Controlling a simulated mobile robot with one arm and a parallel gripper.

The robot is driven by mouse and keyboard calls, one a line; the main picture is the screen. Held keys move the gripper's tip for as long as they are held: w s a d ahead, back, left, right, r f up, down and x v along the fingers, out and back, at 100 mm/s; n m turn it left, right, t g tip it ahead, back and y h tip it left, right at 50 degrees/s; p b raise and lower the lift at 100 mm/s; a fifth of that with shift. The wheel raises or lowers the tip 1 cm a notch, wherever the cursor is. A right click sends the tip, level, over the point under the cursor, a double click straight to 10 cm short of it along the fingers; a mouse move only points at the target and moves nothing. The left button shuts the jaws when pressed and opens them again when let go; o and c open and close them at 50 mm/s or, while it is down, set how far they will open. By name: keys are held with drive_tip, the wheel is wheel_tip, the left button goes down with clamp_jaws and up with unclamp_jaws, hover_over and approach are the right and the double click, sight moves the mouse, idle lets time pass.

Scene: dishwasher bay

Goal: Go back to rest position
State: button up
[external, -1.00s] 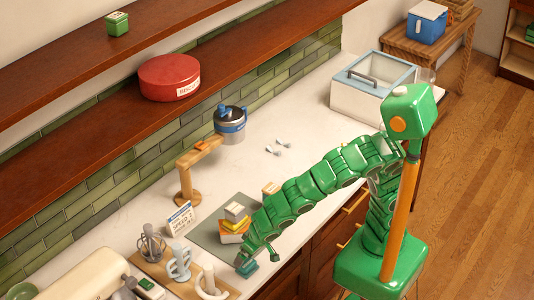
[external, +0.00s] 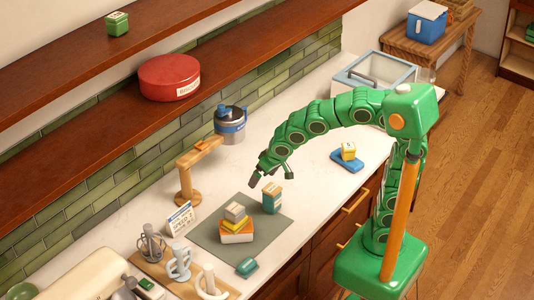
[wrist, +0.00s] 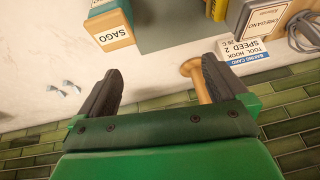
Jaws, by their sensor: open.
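My gripper (external: 268,174) is open and empty, raised above the counter behind the mat at the end of my bent green arm. In the wrist view its two dark fingers (wrist: 162,72) are spread with nothing between them. The SAGO box (external: 272,198), teal and tan, stands upright on the grey-green mat (external: 205,232), apart from my gripper; it also shows in the wrist view (wrist: 110,28). A stack of small boxes (external: 236,228) stands beside it on the mat. A small green block (external: 247,267) lies near the counter's front edge.
A wooden stand (external: 186,180) and a blue-grey canister (external: 230,124) are left of my gripper. A blue tray (external: 346,163) bearing a yellow box is right of it. Mixer tools stand on a board (external: 160,267). The shelf (external: 120,112) runs along the wall.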

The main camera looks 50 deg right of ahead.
drive_tip(key=s+d+g+h, duration=0.1)
drive_tip(key=s+d, duration=0.3)
drive_tip(key=d, duration=0.2)
drive_tip(key=s+d+g, duration=0.1)
drive_tip(key=s+d, duration=0.2)
drive_tip(key=d, duration=0.4)
drive_tip(key=s+d+f+g, duration=0.1)
drive_tip(key=s+d, duration=0.3)
drive_tip(key=s, duration=0.4)
drive_tip(key=s+d+f+g, duration=0.2)
drive_tip(key=s+d+g, duration=0.1)
drive_tip(key=s, duration=0.5)
drive_tip(key=shift+s+d+n, duration=0.3)
drive_tip(key=shift+s+d, duration=0.1)
drive_tip(key=shift+f, duration=0.1)
